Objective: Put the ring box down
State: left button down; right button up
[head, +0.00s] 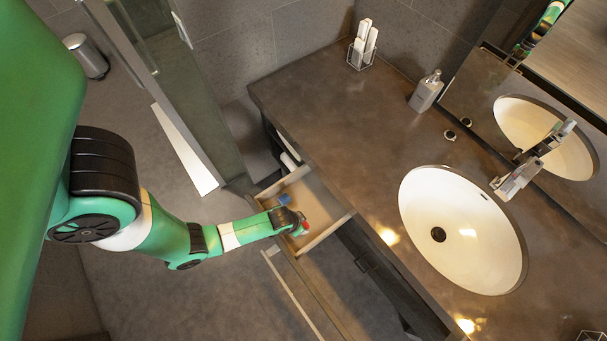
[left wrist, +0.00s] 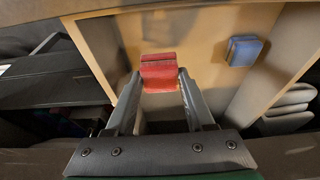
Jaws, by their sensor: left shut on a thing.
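The red ring box (left wrist: 158,74) is between the fingertips of my left gripper (left wrist: 158,82) in the left wrist view. The gripper is shut on it, with a finger on each side. In the head view the red box (head: 304,229) shows at the tip of my left gripper (head: 298,226), over the open drawer (head: 328,214). Whether the box touches the drawer floor I cannot tell. A blue box (left wrist: 243,50) lies in the same drawer, to the right of the red one in the left wrist view. It also shows in the head view (head: 284,199). My right gripper is not in view.
The dark vanity counter (head: 340,110) is right of the drawer, with an oval sink (head: 462,230), a soap dispenser (head: 426,91) and a wire holder (head: 362,47). Rolled white towels (left wrist: 290,105) show beside the drawer. The drawer floor between the boxes is clear.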

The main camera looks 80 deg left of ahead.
pick_arm(q)
jog(key=shift+w+a+f, duration=0.15)
jog(key=shift+a+f, duration=0.05)
jog(key=shift+f, duration=0.25)
jog(key=shift+w+a+f, duration=0.15)
jog(key=shift+a+f, duration=0.05)
jog(key=shift+f, duration=0.2)
jog(key=shift+w+a, duration=0.15)
jog(key=b+x, duration=0.1)
jog(key=x, duration=0.1)
jog(key=b+x, duration=0.1)
jog(key=b, duration=0.1)
jog(key=shift+a+f, duration=0.1)
jog(key=shift+f, duration=0.45)
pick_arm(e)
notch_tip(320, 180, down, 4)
pick_arm(q)
jog(key=c, duration=0.7)
grip_release()
jog(key=shift+f, duration=0.1)
jog(key=o, duration=0.4)
jog(key=shift+o, duration=0.2)
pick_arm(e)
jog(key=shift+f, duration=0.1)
